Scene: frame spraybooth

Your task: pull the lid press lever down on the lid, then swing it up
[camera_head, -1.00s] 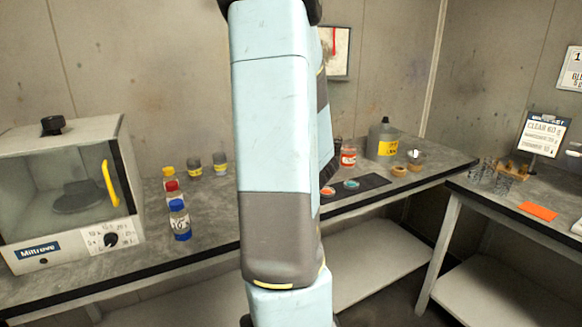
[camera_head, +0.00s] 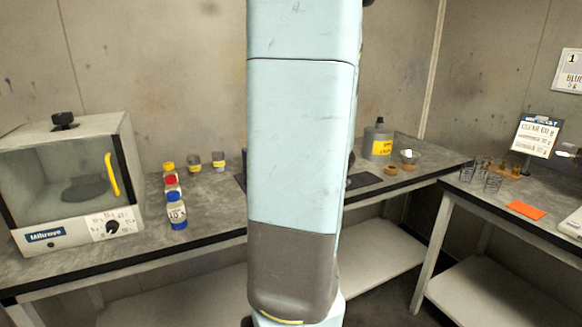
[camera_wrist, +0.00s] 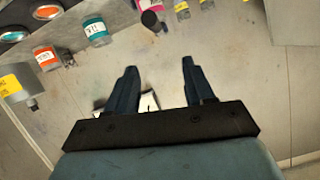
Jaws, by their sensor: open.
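My gripper (camera_wrist: 159,66) shows in the wrist view with its two dark fingers apart and nothing between them. Beyond the fingertips, near the top edge, is a dark round-ended piece (camera_wrist: 150,19). It may be the lever's grip, but I cannot tell for sure. It is apart from the fingers. In the head view my own arm covers the middle of the bench, and I can make out neither a lid press lever nor a lid there. My gripper is hidden in that view.
A glass-fronted oven (camera_head: 75,185) and several bottles, one blue-capped (camera_head: 177,212), stand on the left of the bench (camera_head: 215,222). A grey can (camera_head: 378,143) stands at its right. The wrist view shows a red-labelled jar (camera_wrist: 46,58) and a teal-labelled jar (camera_wrist: 95,29).

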